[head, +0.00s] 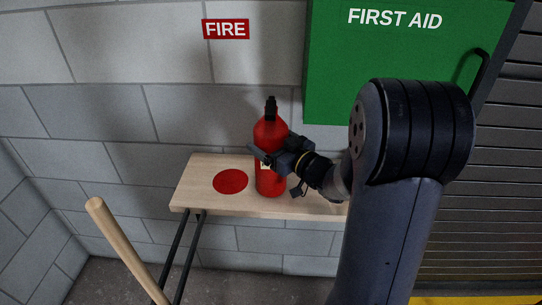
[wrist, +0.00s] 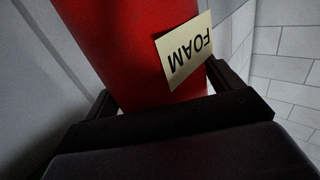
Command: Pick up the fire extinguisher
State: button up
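The fire extinguisher (head: 268,180) is a red upright cylinder with a black top, near the middle of a wooden shelf. In the head view I cannot tell whether its base rests on the shelf or hangs just above it. My gripper (head: 265,157) is at its body from the right, partly hidden by the wrist. In the wrist view the red body (wrist: 120,45) fills the space between my gripper's two fingers (wrist: 160,85), with a pale FOAM label (wrist: 184,53) by the right finger. The fingers lie close along both sides; whether they press on it is unclear.
The wooden shelf (head: 205,170) has a red disc (head: 230,181) left of the extinguisher. A wooden pole (head: 125,244) rises at the lower left. A FIRE sign (head: 226,29) and a green FIRST AID cabinet (head: 335,75) are on the block wall behind.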

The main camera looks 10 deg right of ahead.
jog(key=c, duration=1.6)
jog(key=shift+r, duration=0.15)
jog(key=shift+c, duration=0.2)
